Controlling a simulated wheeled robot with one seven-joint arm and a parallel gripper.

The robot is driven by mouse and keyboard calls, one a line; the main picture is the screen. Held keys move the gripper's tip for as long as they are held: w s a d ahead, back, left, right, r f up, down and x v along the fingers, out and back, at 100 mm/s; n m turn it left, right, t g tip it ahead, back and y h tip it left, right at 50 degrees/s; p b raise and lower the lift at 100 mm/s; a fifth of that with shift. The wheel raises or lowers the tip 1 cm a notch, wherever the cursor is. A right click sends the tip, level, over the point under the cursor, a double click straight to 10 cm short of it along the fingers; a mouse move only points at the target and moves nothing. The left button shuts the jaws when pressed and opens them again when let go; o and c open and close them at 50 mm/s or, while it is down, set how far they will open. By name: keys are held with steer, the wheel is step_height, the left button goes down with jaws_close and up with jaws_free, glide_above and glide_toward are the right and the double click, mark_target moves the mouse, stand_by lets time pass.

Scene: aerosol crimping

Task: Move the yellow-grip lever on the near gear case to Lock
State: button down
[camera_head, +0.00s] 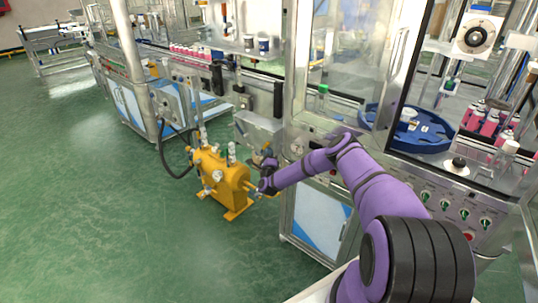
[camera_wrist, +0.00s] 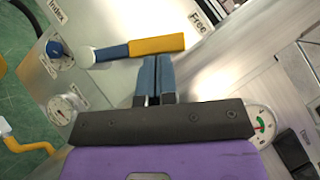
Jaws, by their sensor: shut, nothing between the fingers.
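The lever's yellow grip (camera_wrist: 158,45) shows in the wrist view, on a blue shaft (camera_wrist: 112,51) that runs left to a pale round pivot end (camera_wrist: 86,55). The grip points right, its end close below the "Free" label (camera_wrist: 200,20). An "Index" label (camera_wrist: 57,12) is at upper left; no "Lock" label is readable. My gripper (camera_wrist: 151,60) is shut and empty, its fingertips right at the lower edge of the lever where shaft meets grip; I cannot tell whether they touch. In the head view my gripper (camera_head: 266,184) is beside the orange machine, and the lever cannot be made out.
A blue knob (camera_wrist: 55,48) and a dial gauge (camera_wrist: 63,109) are left on the metal panel; another gauge (camera_wrist: 262,124) is at right. The orange machine (camera_head: 222,180) stands left of my gripper, the steel cabinet (camera_head: 318,222) right. Green floor at left is open.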

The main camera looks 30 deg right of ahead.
steer(key=w+a+r+n+g+y, duration=0.2)
steer(key=w+r+n+g+y, duration=0.1)
steer(key=w+n+g, duration=0.3)
steer(key=shift+w+a+r+n+g+y, duration=0.15)
steer(key=shift+w+a+n+g+y, duration=0.35)
steer(key=shift+n, duration=0.7)
steer(key=shift+w+d+r, duration=0.1)
steer(key=shift+w, duration=0.15)
stand_by(0.4)
